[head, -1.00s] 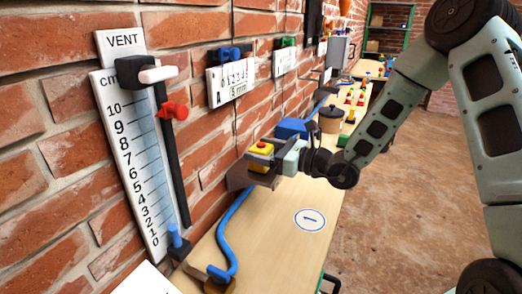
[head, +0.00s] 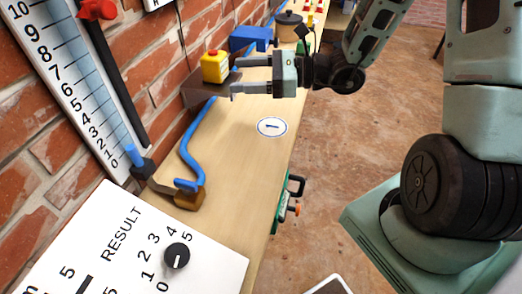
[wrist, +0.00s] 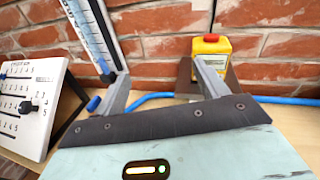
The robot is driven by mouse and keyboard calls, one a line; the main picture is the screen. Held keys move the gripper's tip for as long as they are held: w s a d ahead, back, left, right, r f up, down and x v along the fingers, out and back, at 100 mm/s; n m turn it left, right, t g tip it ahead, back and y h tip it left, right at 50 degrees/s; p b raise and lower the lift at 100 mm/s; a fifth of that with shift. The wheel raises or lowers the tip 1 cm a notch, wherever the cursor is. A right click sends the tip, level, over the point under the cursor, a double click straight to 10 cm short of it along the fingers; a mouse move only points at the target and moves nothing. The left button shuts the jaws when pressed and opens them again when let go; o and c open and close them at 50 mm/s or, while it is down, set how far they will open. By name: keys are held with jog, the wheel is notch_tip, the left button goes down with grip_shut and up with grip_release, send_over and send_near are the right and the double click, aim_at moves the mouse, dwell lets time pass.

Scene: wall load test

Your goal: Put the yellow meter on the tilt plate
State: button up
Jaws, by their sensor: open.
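The yellow meter (head: 215,68) has a red top and stands upright on the brown tilt plate (head: 199,89) by the brick wall. In the wrist view the meter (wrist: 208,47) is behind the tip of the right finger, and the brown plate (wrist: 184,82) shows around its base. My gripper (head: 236,76) is open, with nothing between its fingers. It is just right of the meter in the head view, and I see no grip on it. The right finger hides part of the meter's front in the wrist view (wrist: 160,72).
A blue hose (head: 186,145) runs along the bench (head: 235,150) below the plate. A blue box (head: 250,38) and a round pot (head: 288,25) stand farther back. A scale board (head: 60,75) hangs on the wall; a RESULT panel (head: 125,250) is nearest. The bench around disc 1 (head: 272,127) is clear.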

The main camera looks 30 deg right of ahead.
jog(key=s+a+n+g, duration=0.9)
jog(key=s+a, duration=0.1)
jog(key=s, duration=0.1)
jog(key=s+f+n+h, duration=0.2)
jog(key=s+n+h, duration=1)
jog(key=n, duration=1)
jog(key=shift+s+d+f+h, duration=0.25)
jog(key=shift+d+f+h, duration=0.1)
jog(key=shift+h, duration=0.65)
